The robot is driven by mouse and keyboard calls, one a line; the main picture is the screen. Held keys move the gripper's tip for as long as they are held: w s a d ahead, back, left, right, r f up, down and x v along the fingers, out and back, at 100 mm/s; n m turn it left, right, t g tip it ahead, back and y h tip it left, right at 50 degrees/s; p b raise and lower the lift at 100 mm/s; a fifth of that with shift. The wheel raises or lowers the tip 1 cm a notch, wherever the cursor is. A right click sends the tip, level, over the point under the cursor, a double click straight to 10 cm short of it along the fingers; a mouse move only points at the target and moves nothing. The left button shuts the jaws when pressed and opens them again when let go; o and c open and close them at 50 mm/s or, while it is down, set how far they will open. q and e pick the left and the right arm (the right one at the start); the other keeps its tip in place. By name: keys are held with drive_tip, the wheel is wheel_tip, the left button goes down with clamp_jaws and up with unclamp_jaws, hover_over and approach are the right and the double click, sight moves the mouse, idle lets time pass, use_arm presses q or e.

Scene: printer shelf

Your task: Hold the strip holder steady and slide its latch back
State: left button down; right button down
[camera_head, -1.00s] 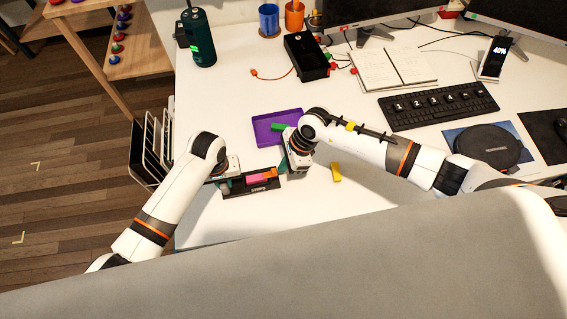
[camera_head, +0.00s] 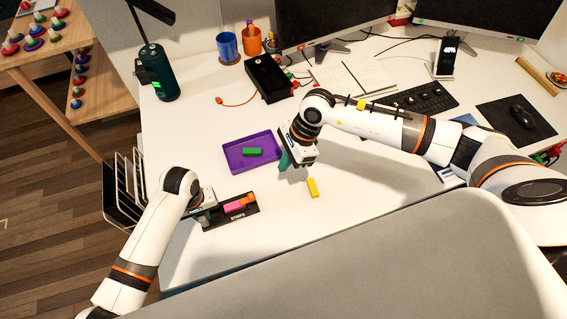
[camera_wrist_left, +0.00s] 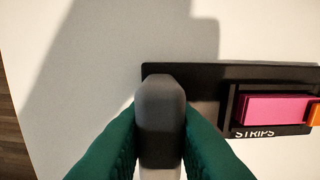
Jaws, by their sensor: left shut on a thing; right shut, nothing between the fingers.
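The strip holder (camera_head: 247,212) is a black tray marked STRIPS, lying on the white table. It holds a pink strip (camera_head: 235,206) and an orange strip (camera_head: 248,198); both also show in the left wrist view, pink (camera_wrist_left: 275,109) and orange (camera_wrist_left: 315,114). My left gripper (camera_wrist_left: 160,125) is shut on an upright grey rounded post (camera_wrist_left: 160,92) at the holder's left end. In the head view my left gripper (camera_head: 203,216) partly hides that end. My right gripper (camera_head: 284,164) is shut and empty, to the upper right of the holder and apart from it. I cannot make out the latch.
A purple tray (camera_head: 233,163) with a green strip (camera_head: 252,152) in it is behind the holder. A yellow strip (camera_head: 313,187) lies to the right. A black box (camera_head: 268,78) and a wire rack (camera_head: 125,185) stand further off.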

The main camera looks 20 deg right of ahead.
use_arm(q)
drive_tip(key=c, duration=1.2)
unclamp_jaws()
